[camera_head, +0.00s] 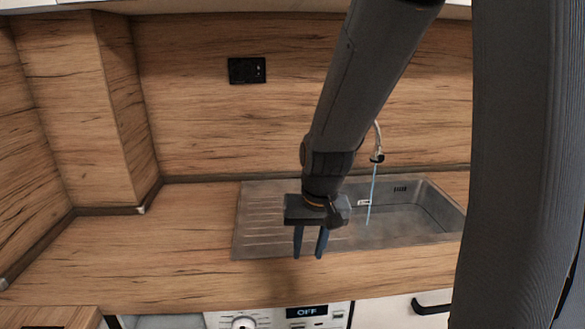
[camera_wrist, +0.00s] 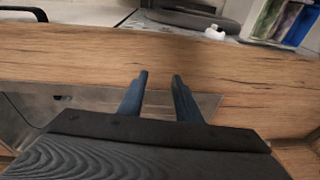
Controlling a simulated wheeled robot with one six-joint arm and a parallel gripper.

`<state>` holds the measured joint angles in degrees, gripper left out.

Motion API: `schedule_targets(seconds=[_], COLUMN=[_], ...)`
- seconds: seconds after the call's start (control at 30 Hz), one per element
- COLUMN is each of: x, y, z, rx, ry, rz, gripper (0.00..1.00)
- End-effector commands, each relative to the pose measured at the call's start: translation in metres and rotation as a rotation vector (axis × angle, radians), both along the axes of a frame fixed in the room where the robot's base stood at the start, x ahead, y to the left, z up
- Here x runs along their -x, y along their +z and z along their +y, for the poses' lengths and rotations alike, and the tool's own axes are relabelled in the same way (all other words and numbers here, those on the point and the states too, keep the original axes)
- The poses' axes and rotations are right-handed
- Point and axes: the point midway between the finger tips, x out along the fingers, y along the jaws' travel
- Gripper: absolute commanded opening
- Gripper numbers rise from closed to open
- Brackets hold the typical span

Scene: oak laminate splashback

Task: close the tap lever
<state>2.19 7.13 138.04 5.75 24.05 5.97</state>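The tap's curved spout (camera_head: 378,137) shows just right of my arm in the head view, with a thin blue stream of water (camera_head: 371,195) running from it into the sink. The tap's base and lever are hidden behind my arm. My gripper (camera_head: 310,257) hangs over the sink's ribbed drainer side, left of the stream and nearer the front of the counter. Its two blue fingers are apart with nothing between them. In the wrist view, the gripper (camera_wrist: 160,76) also shows open and empty, with the wooden counter beyond; no tap shows there.
The steel sink (camera_head: 245,222) is set in the wooden counter (camera_head: 140,250). A black socket (camera_head: 247,70) is on the splashback. An appliance panel reading OFF (camera_head: 306,312) and a black handle (camera_head: 431,306) lie below the counter edge. The counter at left is clear.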

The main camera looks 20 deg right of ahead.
Motion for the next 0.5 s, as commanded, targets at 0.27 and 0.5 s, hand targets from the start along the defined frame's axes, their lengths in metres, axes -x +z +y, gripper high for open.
schedule_targets(seconds=[0.27, 0.5], x=[-0.200, -0.335], y=[0.035, 0.054], z=[-0.047, -0.118], rx=[-0.234, -0.474], ry=[-0.588, -1.040], rz=[-0.170, -0.299], gripper=[0.31, 0.31])
